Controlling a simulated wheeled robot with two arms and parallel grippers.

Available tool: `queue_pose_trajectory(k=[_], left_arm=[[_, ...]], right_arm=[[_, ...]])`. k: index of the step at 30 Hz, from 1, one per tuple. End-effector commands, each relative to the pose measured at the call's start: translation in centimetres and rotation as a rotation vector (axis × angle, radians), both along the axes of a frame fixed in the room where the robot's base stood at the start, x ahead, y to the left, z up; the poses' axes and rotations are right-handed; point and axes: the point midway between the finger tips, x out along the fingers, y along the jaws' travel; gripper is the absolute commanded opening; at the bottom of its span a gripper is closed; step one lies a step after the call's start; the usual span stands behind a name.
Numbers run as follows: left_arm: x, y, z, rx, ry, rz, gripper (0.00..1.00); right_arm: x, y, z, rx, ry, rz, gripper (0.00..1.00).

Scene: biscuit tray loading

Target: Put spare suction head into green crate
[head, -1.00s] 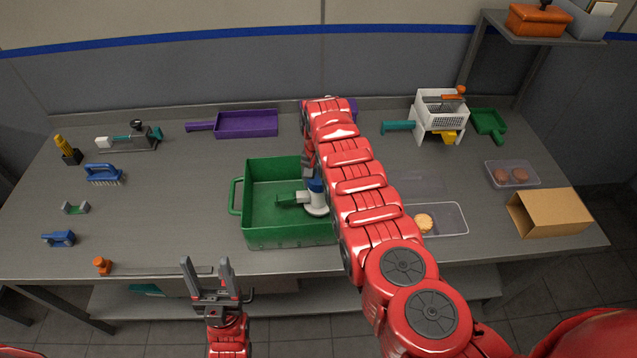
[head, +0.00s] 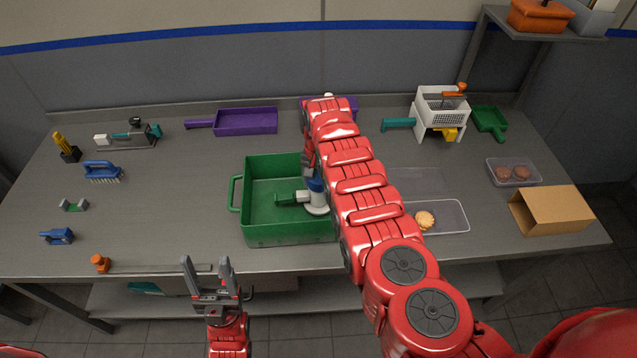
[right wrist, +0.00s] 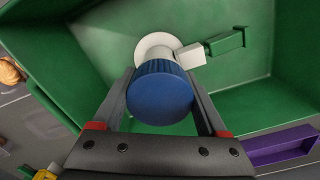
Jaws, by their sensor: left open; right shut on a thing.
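The green crate (head: 262,238) stands in the middle of the table. The spare suction head (head: 317,190) has a blue cap, a white round cup and a green side piece; it is inside the crate's outline in the head view. In the right wrist view, the blue cap of the suction head (right wrist: 160,92) sits between the two fingers of my right gripper (right wrist: 160,100), which is shut on it. The white cup below is close to the crate floor; I cannot tell if it touches. My right arm hides the crate's right side. My left gripper (head: 212,285) is open and empty at the table's front edge.
A clear tray (head: 452,217) with a biscuit (head: 424,219) lies right of my right arm, near a cardboard box (head: 552,212). Purple trays stand behind (head: 246,122). A white basket on a stand (head: 440,108) is at the back right. Small tools lie on the left.

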Motion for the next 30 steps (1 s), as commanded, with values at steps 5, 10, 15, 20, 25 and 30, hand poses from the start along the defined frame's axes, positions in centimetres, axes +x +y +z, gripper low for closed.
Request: queue_pose_trajectory(k=[5,10,15,20,25,30], left_arm=[[0.00,0.00,-0.39,0.000,0.000,0.000,0.61],[0.00,0.00,-0.68,0.000,0.000,0.000,0.61],[-0.01,0.00,-0.63,0.000,0.000,0.000,0.61],[-0.01,0.00,-0.64,0.000,0.000,0.000,0.61],[0.00,0.00,-0.66,0.000,0.000,0.000,0.61],[0.00,0.00,-0.13,0.000,0.000,0.000,0.61]], right_arm=[[0.07,0.00,-0.35,0.000,-0.001,0.000,0.00],[0.07,0.00,-0.66,0.000,-0.002,0.000,0.00],[0.04,0.00,-0.65,0.000,-0.001,0.000,0.97],[0.03,0.00,-0.68,0.000,-0.001,0.000,1.00],[0.01,0.00,-0.72,0.000,0.000,0.000,1.00],[0.01,0.00,-0.15,0.000,0.000,0.000,1.00]])
